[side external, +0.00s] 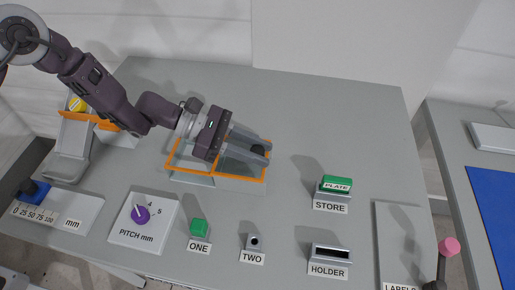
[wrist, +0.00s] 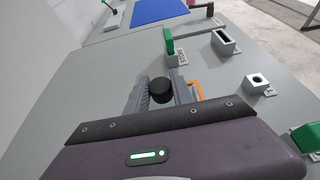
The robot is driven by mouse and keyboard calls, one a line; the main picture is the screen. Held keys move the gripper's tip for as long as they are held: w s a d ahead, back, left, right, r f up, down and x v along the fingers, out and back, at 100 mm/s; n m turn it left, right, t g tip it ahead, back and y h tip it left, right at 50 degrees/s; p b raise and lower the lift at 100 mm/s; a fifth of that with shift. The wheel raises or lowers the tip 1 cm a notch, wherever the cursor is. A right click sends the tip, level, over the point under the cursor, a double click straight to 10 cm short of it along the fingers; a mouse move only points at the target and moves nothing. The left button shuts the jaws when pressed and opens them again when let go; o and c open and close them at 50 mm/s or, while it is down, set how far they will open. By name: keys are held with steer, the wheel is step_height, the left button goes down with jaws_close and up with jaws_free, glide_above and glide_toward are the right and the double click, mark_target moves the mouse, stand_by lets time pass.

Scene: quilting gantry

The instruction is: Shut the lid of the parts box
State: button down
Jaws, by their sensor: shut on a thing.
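The parts box (side external: 240,178) has an orange rim and pale see-through sides; it sits on the grey table in the middle left of the side view. Its orange edge also shows in the wrist view (wrist: 198,90). My gripper (side external: 262,152) reaches over the box, with its fingers at the box's right side. It is shut on a round black knob (wrist: 161,90), which sits between the grey fingers in the wrist view. My gripper hides much of the box top, so I cannot tell the lid's angle or what is inside.
A grey chute with an orange edge (side external: 107,125) stands at left. A green plate stands in STORE (side external: 333,193). The table behind the box is clear.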

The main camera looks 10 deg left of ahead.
stand_by(0.3)
steer(key=a, duration=1.1)
steer(key=shift+w+a, duration=0.1)
steer(key=shift+a, duration=0.15)
steer(key=c, duration=1.1)
jaws_free()
steer(key=v, duration=0.7)
steer(key=shift+a, duration=0.1)
